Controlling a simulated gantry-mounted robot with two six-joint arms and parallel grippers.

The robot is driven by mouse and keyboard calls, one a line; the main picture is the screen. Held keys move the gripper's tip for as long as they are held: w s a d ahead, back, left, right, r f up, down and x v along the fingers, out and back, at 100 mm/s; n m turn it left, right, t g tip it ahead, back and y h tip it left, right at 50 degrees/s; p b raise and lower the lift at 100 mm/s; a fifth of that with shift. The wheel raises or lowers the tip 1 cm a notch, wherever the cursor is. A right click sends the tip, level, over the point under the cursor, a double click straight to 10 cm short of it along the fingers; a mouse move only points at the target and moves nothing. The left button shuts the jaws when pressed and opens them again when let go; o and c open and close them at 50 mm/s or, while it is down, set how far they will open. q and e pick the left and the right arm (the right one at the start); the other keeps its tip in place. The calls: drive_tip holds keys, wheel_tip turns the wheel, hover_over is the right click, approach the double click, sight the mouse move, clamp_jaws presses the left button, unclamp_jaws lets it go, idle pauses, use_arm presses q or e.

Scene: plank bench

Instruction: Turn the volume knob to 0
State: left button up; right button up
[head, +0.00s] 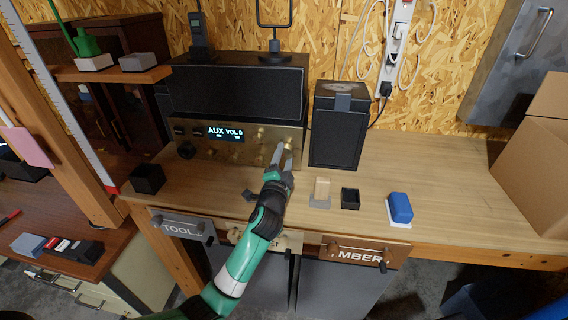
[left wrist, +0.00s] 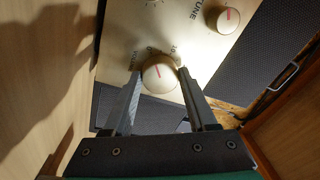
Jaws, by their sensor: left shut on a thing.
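The brass-faced radio (head: 222,150) stands at the back of the bench; its lit display (head: 226,133) reads AUX and VOL with a small digit that looks like 8. The cream volume knob (left wrist: 159,76) with a red pointer line sits between the fingers of my left gripper (left wrist: 163,90) in the left wrist view. The left gripper (head: 282,153) is shut on this knob at the right end of the radio's face. In the head view the fingers mostly hide the knob. My right gripper is in neither view.
A tune knob (left wrist: 228,17) is close to the volume knob. A black speaker (head: 336,133) stands just right of the radio. Small blocks and a blue object (head: 400,207) lie at the bench front.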

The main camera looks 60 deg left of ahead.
use_arm(q)
drive_tip(key=shift+n+b, duration=0.35)
drive_tip(key=shift+n, duration=0.25)
drive_tip(key=o, duration=1.4)
drive_tip(key=shift+c, duration=0.2)
drive_tip(key=p+v, duration=0.2)
drive_tip(key=v, duration=0.8)
drive_tip(key=shift+d, duration=0.3)
drive_tip(key=shift+s+d+f, duration=0.1)
drive_tip(key=shift+s+d, duration=0.3)
drive_tip(key=shift+s, duration=0.05)
